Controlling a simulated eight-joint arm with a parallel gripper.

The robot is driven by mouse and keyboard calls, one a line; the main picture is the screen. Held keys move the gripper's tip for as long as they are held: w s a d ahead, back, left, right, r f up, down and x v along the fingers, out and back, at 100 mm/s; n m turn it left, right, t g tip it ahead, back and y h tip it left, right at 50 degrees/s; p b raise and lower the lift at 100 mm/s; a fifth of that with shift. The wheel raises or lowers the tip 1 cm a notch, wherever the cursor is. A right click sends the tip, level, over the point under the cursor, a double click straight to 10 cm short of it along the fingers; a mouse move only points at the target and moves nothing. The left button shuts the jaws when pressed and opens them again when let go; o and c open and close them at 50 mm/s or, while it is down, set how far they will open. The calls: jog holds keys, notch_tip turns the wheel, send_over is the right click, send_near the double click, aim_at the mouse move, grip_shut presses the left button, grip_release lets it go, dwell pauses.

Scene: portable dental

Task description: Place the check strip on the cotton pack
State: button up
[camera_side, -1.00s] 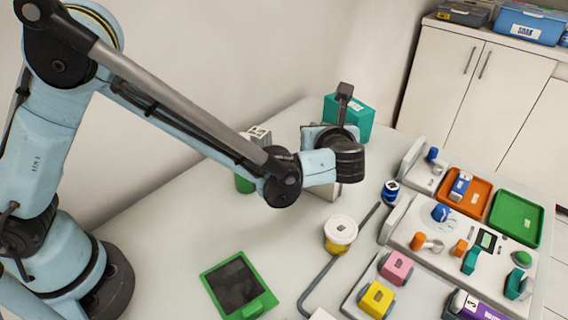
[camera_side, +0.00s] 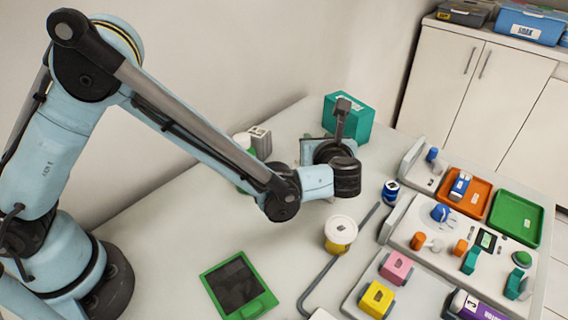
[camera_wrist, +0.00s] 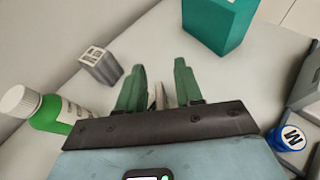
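My gripper (camera_wrist: 160,68) points down over the back of the table, its two green fingers apart. A narrow pale thing with a darker side (camera_wrist: 157,95) shows low between them; its lower part is hidden by the gripper body, and I cannot tell whether the fingers touch it. It may be the check strip, but no label shows. In the side view the fingertips are hidden behind my wrist. I cannot surely identify the cotton pack. A small grey box with a marked white top (camera_wrist: 100,65) stands left of the fingers; it also shows in the side view (camera_side: 260,140).
A teal box (camera_wrist: 222,22) stands beyond the fingers to the right. Coloured trays and fixtures fill the right.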

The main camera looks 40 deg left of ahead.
jog(key=shift+r, duration=0.2)
jog(key=v, duration=1.2)
jog(key=s+a+n+g+h, duration=0.1)
jog(key=a+n+h, duration=0.1)
jog(key=a+n, duration=0.3)
jog(key=s+a+r+n+g+h, duration=0.1)
jog(key=a+n+h, duration=0.1)
jog(key=a+n, duration=0.4)
jog(key=s+a+r+n+g+h, duration=0.1)
jog(key=s+a+n+h, duration=0.1)
jog(key=a+n, duration=0.3)
jog(key=shift+a+r+n+g+h, duration=0.3)
jog(key=shift+a+n+g, duration=0.1)
jog(key=shift+a, duration=0.15)
jog(key=s+a+f+n+t+h, duration=0.1)
jog(key=s+a+f+n+h, duration=0.1)
jog(key=s+n, duration=0.4)
jog(key=shift+s+a+n+h, duration=0.4)
jog(key=shift+a+n, duration=0.6)
jog(key=shift+n, duration=1.1)
